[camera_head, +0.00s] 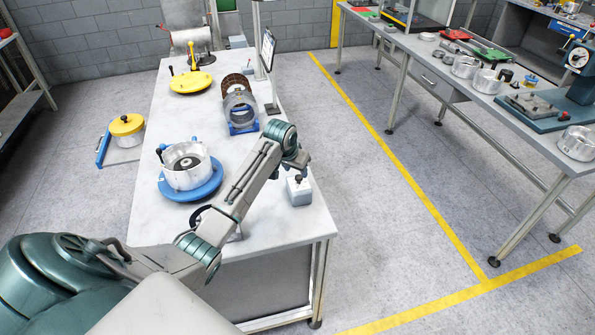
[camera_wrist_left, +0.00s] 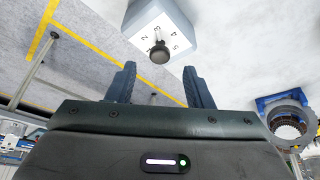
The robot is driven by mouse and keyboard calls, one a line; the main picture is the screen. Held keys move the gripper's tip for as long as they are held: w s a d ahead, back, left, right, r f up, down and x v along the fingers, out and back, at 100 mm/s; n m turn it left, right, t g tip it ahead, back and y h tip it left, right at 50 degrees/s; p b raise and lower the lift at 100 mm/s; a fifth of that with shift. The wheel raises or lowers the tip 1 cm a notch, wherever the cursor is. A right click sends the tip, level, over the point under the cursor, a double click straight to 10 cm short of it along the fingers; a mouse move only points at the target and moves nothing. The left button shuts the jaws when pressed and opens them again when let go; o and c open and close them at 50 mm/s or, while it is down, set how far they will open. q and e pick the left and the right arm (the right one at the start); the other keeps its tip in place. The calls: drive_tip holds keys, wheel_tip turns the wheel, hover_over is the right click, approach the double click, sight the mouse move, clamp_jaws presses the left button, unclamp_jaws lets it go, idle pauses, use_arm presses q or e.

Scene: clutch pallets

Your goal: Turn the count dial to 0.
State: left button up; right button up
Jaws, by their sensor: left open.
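The count dial (camera_head: 299,188) is a small light-grey box with a dark knob, near the right edge of the white table. In the left wrist view its pale face (camera_wrist_left: 182,22) shows a few digits, among them 2, 3 and 4, around the dark round knob (camera_wrist_left: 160,54). The knob seems to point toward the 3, but this is too small to be sure. My left gripper (camera_wrist_left: 159,67) is open, its two fingers apart and empty. The knob appears between and just beyond the fingertips. In the head view the gripper is just above the dial and partly hidden by its wrist.
A silver housing on a blue round base (camera_head: 190,190) stands left of my left arm. A ring part on a blue stand (camera_head: 240,112) and a yellow round fixture (camera_head: 191,82) are farther back. A monitor (camera_head: 268,50) stands at the table's right edge. The floor to the right is clear.

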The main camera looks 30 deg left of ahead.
sight(299, 177)
use_arm(q)
drive_tip(key=shift+p+x, duration=0.45)
drive_tip(key=shift+x, duration=1.65)
drive_tip(key=c, duration=1)
